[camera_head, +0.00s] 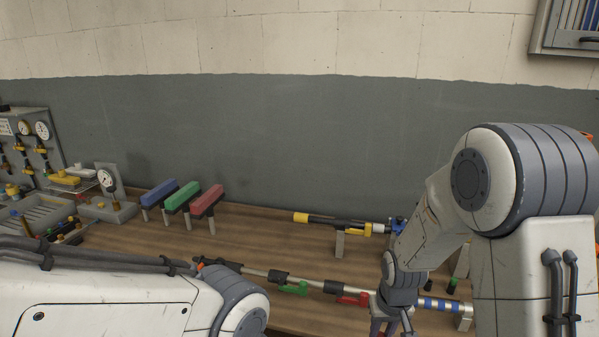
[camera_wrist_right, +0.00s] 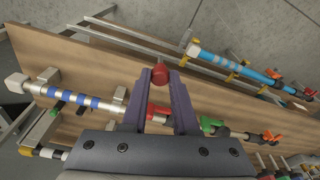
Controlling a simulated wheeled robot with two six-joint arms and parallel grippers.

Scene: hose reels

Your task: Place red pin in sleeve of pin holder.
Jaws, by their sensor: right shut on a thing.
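My right gripper shows at the bottom of the head view (camera_head: 388,328), partly cut off, below its forearm. In the right wrist view its two dark fingers (camera_wrist_right: 160,88) are shut on a red rounded piece (camera_wrist_right: 160,74), which looks like the head of the red pin. The rest of the pin is hidden or too small to make out. The gripper is over the wooden bench, near a long metal lance.
The lance with green (camera_head: 295,288) and red (camera_head: 350,298) handles lies along the front. A yellow-and-black lance (camera_head: 335,222) lies behind. Blue (camera_head: 160,193), green (camera_head: 182,196) and red (camera_head: 206,201) blocks stand on posts. Gauges crowd the left. Bare bench (camera_head: 255,232) lies between.

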